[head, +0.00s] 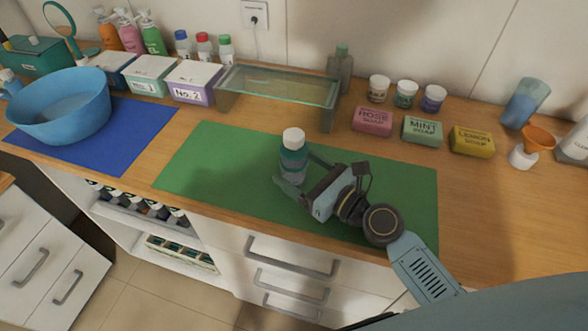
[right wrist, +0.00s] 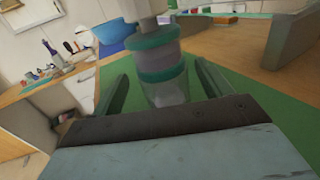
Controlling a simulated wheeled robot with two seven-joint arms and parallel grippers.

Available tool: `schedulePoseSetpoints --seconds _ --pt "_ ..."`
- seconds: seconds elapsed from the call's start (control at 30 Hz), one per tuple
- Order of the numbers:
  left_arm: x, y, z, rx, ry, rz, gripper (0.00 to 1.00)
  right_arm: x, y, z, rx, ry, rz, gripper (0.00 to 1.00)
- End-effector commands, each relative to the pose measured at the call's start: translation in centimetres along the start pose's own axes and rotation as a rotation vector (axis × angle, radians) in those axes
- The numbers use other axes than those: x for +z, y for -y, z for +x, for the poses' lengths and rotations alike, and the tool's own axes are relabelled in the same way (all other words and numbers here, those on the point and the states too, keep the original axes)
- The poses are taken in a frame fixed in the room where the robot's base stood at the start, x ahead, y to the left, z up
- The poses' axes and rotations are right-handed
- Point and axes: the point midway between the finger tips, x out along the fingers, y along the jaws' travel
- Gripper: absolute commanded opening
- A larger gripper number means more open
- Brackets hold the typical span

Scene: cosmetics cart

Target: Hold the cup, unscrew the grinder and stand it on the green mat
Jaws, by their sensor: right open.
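A grinder (head: 293,142) with a white top and teal bands stands upright on the green mat (head: 215,160), above a clear, greyish lower part that looks like the cup (head: 292,176). The two appear joined as one stack. My right gripper (head: 295,168) is open, with one finger on each side of the stack. In the right wrist view, the grinder (right wrist: 158,58) and the cup (right wrist: 167,93) sit between the spread fingers, with gaps visible on both sides. The grinder's top is cut off there. My left gripper does not show.
A glass shelf (head: 280,85) stands behind the mat. Soap bars (head: 421,130) and small jars (head: 405,93) are at the back right, near an orange funnel (head: 538,138). A blue bowl (head: 60,105) is on a blue mat (head: 110,140) at left. The mat's left part is clear.

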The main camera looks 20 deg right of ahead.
Motion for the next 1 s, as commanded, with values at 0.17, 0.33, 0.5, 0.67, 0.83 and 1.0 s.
schedulePoseSetpoints --seconds 0.17,0.33,0.5,0.67,0.83,1.0 --pt "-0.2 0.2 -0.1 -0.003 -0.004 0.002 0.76 -0.1 0.2 2.8 0.001 0.003 0.001 0.78" --pt "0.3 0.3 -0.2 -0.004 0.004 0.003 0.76 -0.1 0.2 3.9 0.000 0.001 0.000 0.78" --pt "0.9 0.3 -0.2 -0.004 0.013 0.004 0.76 -0.1 0.2 3.9 0.001 0.001 0.000 0.78" --pt "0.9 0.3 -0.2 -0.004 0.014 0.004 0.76 -0.1 0.2 3.9 0.001 0.001 0.000 0.61" --pt "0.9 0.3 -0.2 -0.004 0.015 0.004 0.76 -0.1 0.2 3.9 0.001 0.001 0.000 0.39" --pt "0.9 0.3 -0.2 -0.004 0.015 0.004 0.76 0.0 0.2 3.9 0.000 0.003 0.000 0.25"
